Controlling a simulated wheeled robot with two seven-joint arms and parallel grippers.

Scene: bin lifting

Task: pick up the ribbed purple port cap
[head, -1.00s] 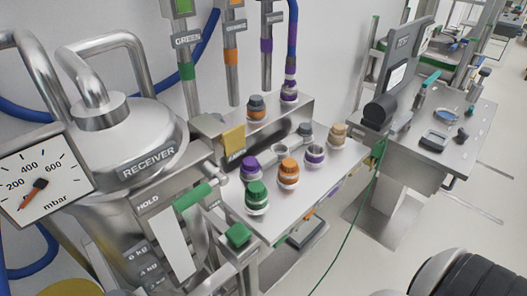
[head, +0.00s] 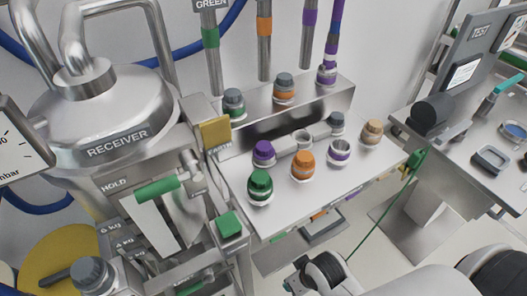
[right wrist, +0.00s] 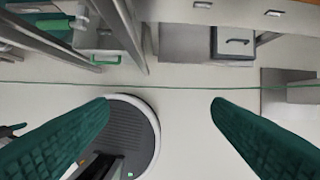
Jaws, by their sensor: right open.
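The purple port cap (head: 264,151) stands upright on the left part of the steel bench, behind the green cap and left of the orange cap. Its ribs are too small to make out clearly. My right arm comes in at the lower right of the head view, below the bench and well apart from the purple cap. In the right wrist view my right gripper (right wrist: 162,103) has its two green fingers wide apart with nothing between them. My left gripper is not in view.
The green cap (head: 260,187) and orange cap (head: 303,165) stand close to the purple one. A tan cap (head: 372,132) is further right. Behind, a raised ledge (head: 262,121) carries several fittings under pipes. A green cord (head: 385,205) hangs off the bench's right side.

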